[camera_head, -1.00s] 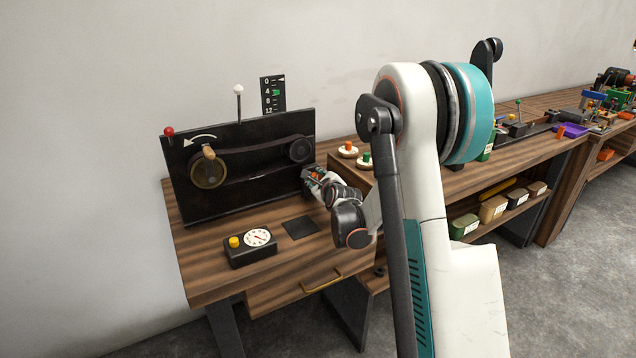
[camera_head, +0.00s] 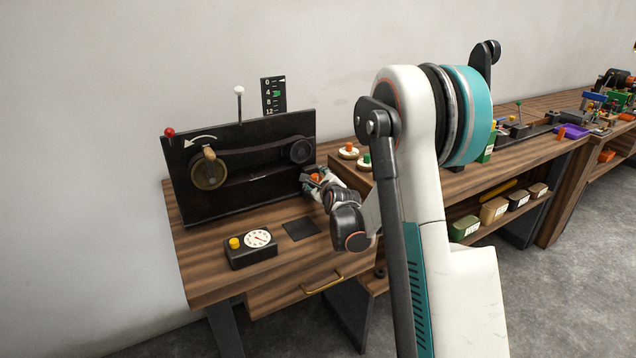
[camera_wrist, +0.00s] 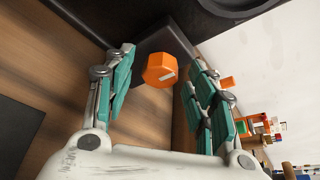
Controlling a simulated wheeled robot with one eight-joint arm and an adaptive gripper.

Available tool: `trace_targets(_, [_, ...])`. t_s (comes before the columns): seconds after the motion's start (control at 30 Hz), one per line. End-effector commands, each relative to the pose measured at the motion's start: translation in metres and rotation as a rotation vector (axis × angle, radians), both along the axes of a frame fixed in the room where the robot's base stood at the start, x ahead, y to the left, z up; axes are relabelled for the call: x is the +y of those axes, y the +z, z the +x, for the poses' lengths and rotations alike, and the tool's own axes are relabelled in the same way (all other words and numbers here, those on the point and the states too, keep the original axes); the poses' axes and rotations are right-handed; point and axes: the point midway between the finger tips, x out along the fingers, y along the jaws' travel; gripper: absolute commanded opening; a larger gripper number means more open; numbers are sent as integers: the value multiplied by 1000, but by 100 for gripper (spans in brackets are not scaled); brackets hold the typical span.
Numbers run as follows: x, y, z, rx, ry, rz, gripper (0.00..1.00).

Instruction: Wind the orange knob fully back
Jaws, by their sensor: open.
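The orange knob (camera_wrist: 160,70) has a faceted shape with a pale mark on its face. In the wrist view it lies ahead between the two teal fingers of my gripper (camera_wrist: 160,88), with a gap on each side. My gripper is open. In the head view my gripper (camera_head: 312,180) is at the right end of the black upright panel (camera_head: 245,200), and the orange knob (camera_head: 315,177) shows small between its fingers. The belt (camera_head: 252,168) runs between a crank wheel (camera_head: 209,172) with a wooden handle and a small pulley (camera_head: 300,150).
A dial box (camera_head: 250,249) with a yellow button and a dark pad (camera_head: 300,228) lie on the bench in front. Orange and green pegs on pale discs (camera_head: 348,152) stand behind my arm. A scale (camera_head: 272,95) rises behind the panel.

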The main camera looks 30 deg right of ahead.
Motion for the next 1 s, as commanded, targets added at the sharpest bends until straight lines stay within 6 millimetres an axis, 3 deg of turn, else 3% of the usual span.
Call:
trace_targets(0.23, [2, 3, -9, 0, 0, 1, 51])
trace_targets(0.7, [21, 29, -91, 0, 0, 1, 51])
trace_targets(1.0, [25, 35, -111, 0, 0, 0, 51])
